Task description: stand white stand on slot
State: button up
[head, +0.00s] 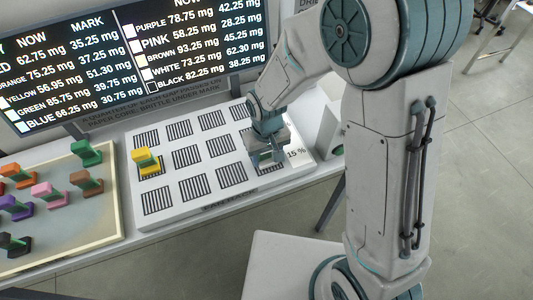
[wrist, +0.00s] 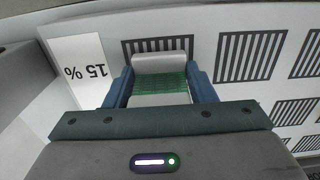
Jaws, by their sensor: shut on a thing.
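My gripper (wrist: 160,85) is shut on the white stand (wrist: 160,63), whose white ends show above and below a green middle between the fingers. In the head view my gripper (head: 267,157) is low over the front right slot of the white slot board (head: 175,215), beside the "15 %" label (head: 296,154). The stand is mostly hidden there. In the wrist view a striped slot (wrist: 130,48) shows just behind the stand. Whether the stand touches the board I cannot tell.
A yellow stand (head: 147,161) is on a slot at the board's left. The other visible slots look bare. A beige tray (head: 104,226) at left holds several coloured stands. A dark display (head: 125,62) with weights stands behind the board.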

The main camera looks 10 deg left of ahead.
jog(key=shift+f, duration=0.35)
jog(key=o, duration=1.1)
jog(key=shift+r, duration=0.1)
notch_tip(320, 180, up, 10)
jog(key=p, duration=0.6)
jog(key=shift+p, duration=0.35)
jog(key=d+r+m+t, duration=0.2)
jog(key=d+r+m, duration=0.1)
jog(key=d+r, duration=0.85)
jog(key=s+d+r+m+t, duration=0.1)
jog(key=s+d+r, duration=0.2)
jog(key=s+d, duration=0.1)
jog(key=s+d+r+m, duration=0.2)
jog(key=s+d+r, duration=0.1)
jog(key=d, duration=0.4)
jog(key=shift+s+r+t, duration=0.4)
jog(key=shift+s, duration=0.1)
